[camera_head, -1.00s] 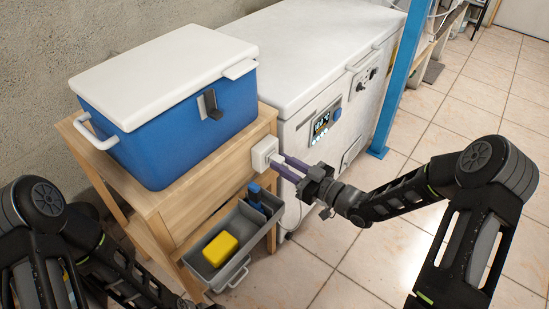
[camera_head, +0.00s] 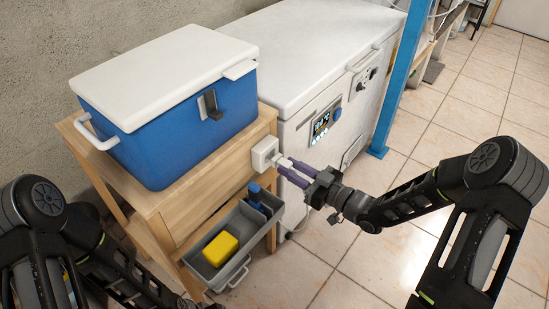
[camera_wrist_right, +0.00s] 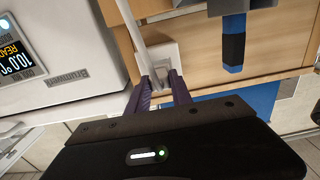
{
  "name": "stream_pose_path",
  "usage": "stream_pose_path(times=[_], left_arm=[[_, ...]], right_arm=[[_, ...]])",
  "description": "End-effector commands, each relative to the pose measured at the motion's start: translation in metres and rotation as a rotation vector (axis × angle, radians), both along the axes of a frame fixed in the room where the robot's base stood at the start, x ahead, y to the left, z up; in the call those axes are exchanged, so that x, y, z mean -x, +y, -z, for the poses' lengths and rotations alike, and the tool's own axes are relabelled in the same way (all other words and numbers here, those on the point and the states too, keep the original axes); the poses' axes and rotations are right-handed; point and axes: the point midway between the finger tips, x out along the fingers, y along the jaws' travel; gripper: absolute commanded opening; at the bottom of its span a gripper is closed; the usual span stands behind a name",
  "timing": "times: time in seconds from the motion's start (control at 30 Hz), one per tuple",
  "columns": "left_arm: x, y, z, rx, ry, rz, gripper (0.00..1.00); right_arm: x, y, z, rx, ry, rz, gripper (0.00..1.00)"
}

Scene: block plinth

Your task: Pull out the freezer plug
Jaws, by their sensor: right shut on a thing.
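The white wall socket box (camera_head: 264,152) is on the side of the wooden stand, beside the freezer (camera_head: 310,62). My right gripper (camera_head: 283,166) is shut on the white freezer plug (camera_head: 284,163), just in front of the socket. Its purple fingers sit on either side of the plug. In the right wrist view, the fingers (camera_wrist_right: 159,92) point at the socket (camera_wrist_right: 166,62), and a white cord (camera_wrist_right: 146,45) runs up from the plug. I cannot tell whether the pins are still in the socket.
A blue cooler (camera_head: 190,130) with a white lid stands on the wooden stand (camera_head: 155,200). Below the socket hangs a grey tray (camera_head: 235,277) with a yellow block (camera_head: 220,249) and a blue-handled tool (camera_head: 255,193). A blue post (camera_head: 401,75) stands right of the freezer.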

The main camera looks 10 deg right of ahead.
Motion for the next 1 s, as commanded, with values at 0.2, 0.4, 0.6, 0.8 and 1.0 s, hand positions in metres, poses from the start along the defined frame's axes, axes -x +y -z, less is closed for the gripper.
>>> stream_pose_path(times=[0.2, 0.4, 0.6, 0.8, 1.0], left_arm=[[0.000, 0.000, 0.000, 0.000, 0.000, 0.000, 0.33], [0.000, 0.000, -0.002, 0.000, 0.000, 0.000, 0.33], [0.000, 0.000, -0.003, 0.000, 0.000, 0.000, 0.33], [0.000, 0.000, -0.003, 0.000, 0.000, 0.000, 0.33], [0.000, 0.000, -0.003, 0.000, 0.000, 0.000, 0.33]], right_arm=[[0.002, -0.002, 0.000, 0.000, 0.000, 0.000, 0.00], [0.015, -0.013, 0.000, 0.000, 0.001, 0.001, 0.00], [0.028, -0.024, 0.000, 0.000, 0.000, 0.000, 0.00], [0.031, -0.025, 0.000, 0.000, 0.000, -0.001, 0.00], [0.031, -0.025, 0.000, 0.000, 0.000, -0.001, 0.00]])
